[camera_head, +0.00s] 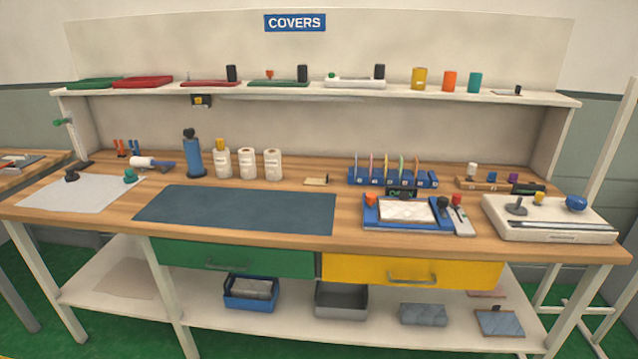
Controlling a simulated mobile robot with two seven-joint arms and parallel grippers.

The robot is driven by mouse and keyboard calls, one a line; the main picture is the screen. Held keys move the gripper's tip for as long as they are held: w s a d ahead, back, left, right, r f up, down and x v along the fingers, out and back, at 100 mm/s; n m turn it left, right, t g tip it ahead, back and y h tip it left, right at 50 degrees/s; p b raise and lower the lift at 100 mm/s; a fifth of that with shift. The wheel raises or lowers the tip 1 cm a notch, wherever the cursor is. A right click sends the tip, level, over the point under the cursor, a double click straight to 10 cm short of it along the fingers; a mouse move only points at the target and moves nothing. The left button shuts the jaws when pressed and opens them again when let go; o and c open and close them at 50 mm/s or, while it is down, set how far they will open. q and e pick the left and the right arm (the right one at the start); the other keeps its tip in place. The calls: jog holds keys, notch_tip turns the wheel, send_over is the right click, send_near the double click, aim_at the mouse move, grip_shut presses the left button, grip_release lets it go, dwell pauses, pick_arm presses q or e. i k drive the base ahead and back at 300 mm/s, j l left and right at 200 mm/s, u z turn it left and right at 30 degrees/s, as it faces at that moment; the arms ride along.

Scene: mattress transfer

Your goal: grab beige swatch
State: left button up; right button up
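Several thin upright swatches (401,164) in different pale colours stand in slots of a blue rack (427,182) at the back right of the workbench. They are seen nearly edge-on and are small, so I cannot tell for certain which one is beige. A small flat tan piece (316,181) lies on the bench to the left of the rack. Neither of my grippers is in view.
A blue tray with a white quilted pad (405,211) lies in front of the rack. A white machine (548,220) is at right. A dark mat (237,210) covers the bench's middle left.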

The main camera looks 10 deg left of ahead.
aim_at(308, 181)
jog(key=j+z, duration=0.15)
jog(key=z, duration=0.2)
jog(key=i+j+z, duration=0.1)
jog(key=z, duration=0.25)
jog(key=j+z, duration=0.2)
jog(key=z, duration=0.2)
jog(key=j+z, duration=0.2)
jog(key=j, duration=0.25)
jog(key=k+j+z, duration=0.2)
jog(key=j, duration=0.7)
jog(key=k+j, duration=0.15)
jog(key=j, duration=0.3)
jog(key=z, duration=0.05)
